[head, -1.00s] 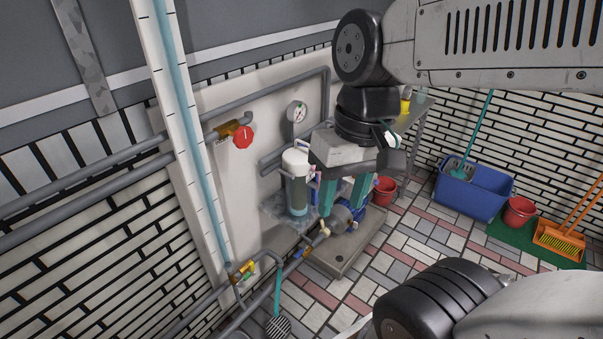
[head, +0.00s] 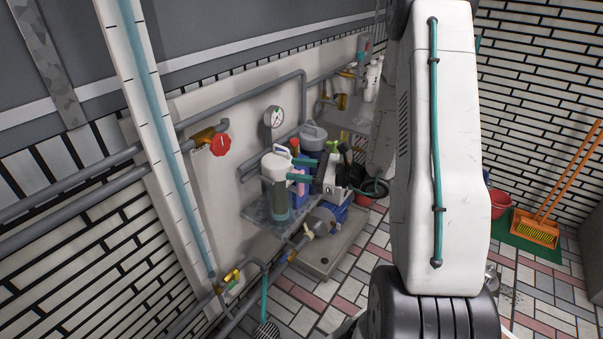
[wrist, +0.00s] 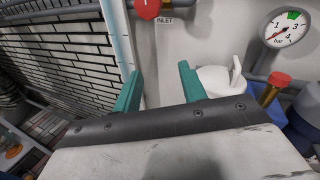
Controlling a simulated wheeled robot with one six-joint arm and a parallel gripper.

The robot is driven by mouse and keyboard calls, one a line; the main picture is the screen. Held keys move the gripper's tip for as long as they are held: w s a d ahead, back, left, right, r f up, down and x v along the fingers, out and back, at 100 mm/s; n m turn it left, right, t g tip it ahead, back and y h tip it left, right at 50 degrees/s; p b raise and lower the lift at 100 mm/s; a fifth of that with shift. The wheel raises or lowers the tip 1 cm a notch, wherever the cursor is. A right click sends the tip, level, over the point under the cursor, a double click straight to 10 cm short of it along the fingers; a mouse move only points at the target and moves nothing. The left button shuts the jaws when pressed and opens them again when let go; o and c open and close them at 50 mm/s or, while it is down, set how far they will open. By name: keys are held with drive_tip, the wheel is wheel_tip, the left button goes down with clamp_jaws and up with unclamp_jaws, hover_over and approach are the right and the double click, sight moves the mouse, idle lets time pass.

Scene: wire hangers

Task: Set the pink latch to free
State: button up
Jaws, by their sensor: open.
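A small pink part (head: 300,184), perhaps the latch, shows in the head view just right of the white-topped filter canister (head: 275,185). It is partly hidden by my gripper, and I cannot make out its position. My gripper (head: 290,169) is open, its teal fingers pointing left at the canister's upper part. In the wrist view, my gripper (wrist: 160,84) has its fingers apart with only pale wall panel between them. The canister's white cap (wrist: 218,80) is just right of the right finger. No pink latch can be made out in the wrist view.
A red valve handle (head: 221,145) and a pressure gauge (head: 274,117) sit on the wall piping. Grey pipes (head: 75,187) run along the wall. Bottles and a grey lidded container (head: 313,136) crowd the area behind the canister. Tiled floor (head: 345,285) is open at front.

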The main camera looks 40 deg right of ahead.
sight(303, 173)
drive_tip(key=d+f+m+t+h, duration=0.4)
drive_tip(key=d+f+m+h, duration=0.15)
drive_tip(key=d+f, duration=0.25)
drive_tip(key=shift+m, duration=0.35)
drive_tip(key=x, duration=0.7)
drive_tip(key=shift+w+f, duration=0.1)
drive_tip(key=shift+w, duration=0.15)
clamp_jaws()
